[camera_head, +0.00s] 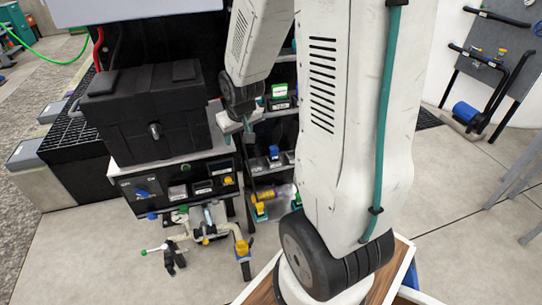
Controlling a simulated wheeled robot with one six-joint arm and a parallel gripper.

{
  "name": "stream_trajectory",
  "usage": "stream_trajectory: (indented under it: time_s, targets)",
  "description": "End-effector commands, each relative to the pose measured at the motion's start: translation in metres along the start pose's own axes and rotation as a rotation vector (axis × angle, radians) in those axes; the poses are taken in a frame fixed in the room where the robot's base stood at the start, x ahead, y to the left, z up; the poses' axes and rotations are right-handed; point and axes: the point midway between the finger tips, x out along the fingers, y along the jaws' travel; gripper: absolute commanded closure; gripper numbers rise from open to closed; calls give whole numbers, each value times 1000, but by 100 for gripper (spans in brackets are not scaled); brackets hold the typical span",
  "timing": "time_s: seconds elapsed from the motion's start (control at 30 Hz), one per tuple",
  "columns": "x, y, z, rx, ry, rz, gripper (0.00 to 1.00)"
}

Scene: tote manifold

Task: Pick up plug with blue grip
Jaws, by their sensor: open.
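A small piece with a blue top (273,152) stands on the middle tier of the dark rack, right of and below my gripper. It looks like the plug with the blue grip, but it is too small to be sure. My gripper (238,128) is open and empty, with pale teal-tipped fingers pointing down. It hangs in front of the rack, apart from the blue-topped piece. My arm hides the rack's right side.
A black box (148,112) stands on a control panel unit (178,187) at left, close beside my gripper. Pipework with coloured fittings (205,225) projects below it. Yellow-topped pieces (260,208) sit on the rack's lower tier. The floor (80,250) is clear at front left.

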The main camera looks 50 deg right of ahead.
Motion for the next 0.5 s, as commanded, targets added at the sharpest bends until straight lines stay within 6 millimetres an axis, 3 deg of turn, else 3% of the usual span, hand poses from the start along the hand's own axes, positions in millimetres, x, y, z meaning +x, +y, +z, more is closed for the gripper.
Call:
stream_trajectory:
  time_s: [0.03,0.1,0.37,0.5]
  targets:
    - [27,14,2,23,6,8,51]
    - [58,31,2,46,35,17,51]
    - [160,85,27,134,143,43,51]
    - [210,113,43,180,284,63,51]
